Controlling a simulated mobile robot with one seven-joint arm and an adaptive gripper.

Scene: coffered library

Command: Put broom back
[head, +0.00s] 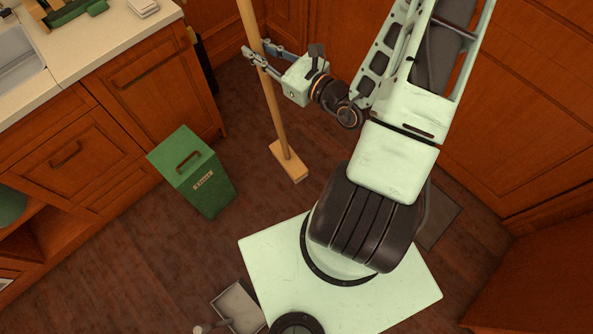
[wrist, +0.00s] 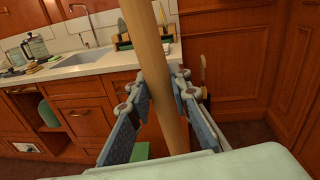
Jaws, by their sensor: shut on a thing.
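The broom (head: 272,105) has a long light-wood handle and a flat wooden block at its lower end. It stands nearly upright, slightly tilted, with the block at or just above the dark floor; I cannot tell if it touches. My gripper (head: 258,50) is shut on the handle, well above the block. In the wrist view the handle (wrist: 150,50) runs between the two blue-grey fingers of my gripper (wrist: 158,88). The top of the handle is outside both views.
A green bin (head: 195,172) stands left of the broom, by the wooden cabinets (head: 75,145). A counter (head: 95,50) with a sink is at upper left. A grey dustpan-like tray (head: 238,305) lies on the floor beside my base. Wooden panels (head: 530,110) close off the right.

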